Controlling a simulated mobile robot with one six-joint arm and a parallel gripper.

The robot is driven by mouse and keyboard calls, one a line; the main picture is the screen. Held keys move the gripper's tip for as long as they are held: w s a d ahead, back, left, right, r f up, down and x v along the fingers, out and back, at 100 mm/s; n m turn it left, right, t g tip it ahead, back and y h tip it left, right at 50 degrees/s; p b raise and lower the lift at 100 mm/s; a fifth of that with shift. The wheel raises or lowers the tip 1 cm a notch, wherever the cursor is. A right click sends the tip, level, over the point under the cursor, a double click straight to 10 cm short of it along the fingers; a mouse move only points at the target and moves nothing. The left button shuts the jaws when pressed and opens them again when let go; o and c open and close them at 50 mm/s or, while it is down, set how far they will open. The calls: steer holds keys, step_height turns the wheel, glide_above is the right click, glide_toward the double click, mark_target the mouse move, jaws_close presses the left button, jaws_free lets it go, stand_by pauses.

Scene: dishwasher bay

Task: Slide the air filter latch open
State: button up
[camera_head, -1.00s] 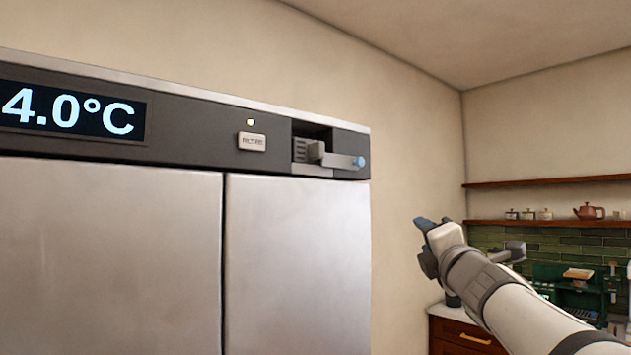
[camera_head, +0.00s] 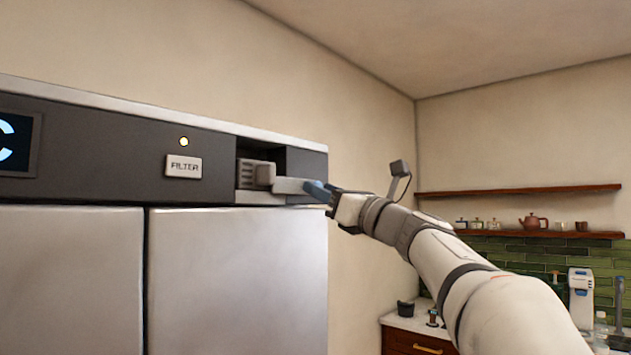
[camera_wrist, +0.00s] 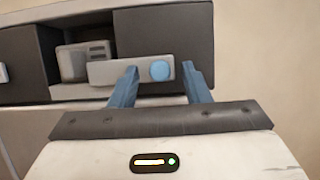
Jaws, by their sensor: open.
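The air filter latch (camera_head: 293,186) is a light grey bar on a grey block, set in a dark recess at the right end of the fridge's top panel. In the wrist view the latch bar (camera_wrist: 108,73) runs sideways and has a round blue end spot (camera_wrist: 160,70). My gripper (camera_head: 318,189) is at the bar's right end. In the wrist view my gripper (camera_wrist: 160,76) has its two blue fingers apart, one on each side of the blue spot. The left finger overlaps the bar's lower edge in the picture; I cannot tell whether it touches.
A "FILTER" label (camera_head: 184,167) and a small light (camera_head: 184,142) are left of the recess. Steel doors (camera_head: 235,280) lie below the panel. Shelves (camera_head: 530,192) and a counter (camera_head: 400,325) stand at the far right. The wall beside the fridge is bare.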

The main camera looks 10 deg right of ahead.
steer(key=shift+w+a+r, duration=0.2)
steer(key=shift+c, duration=0.3)
jaws_close()
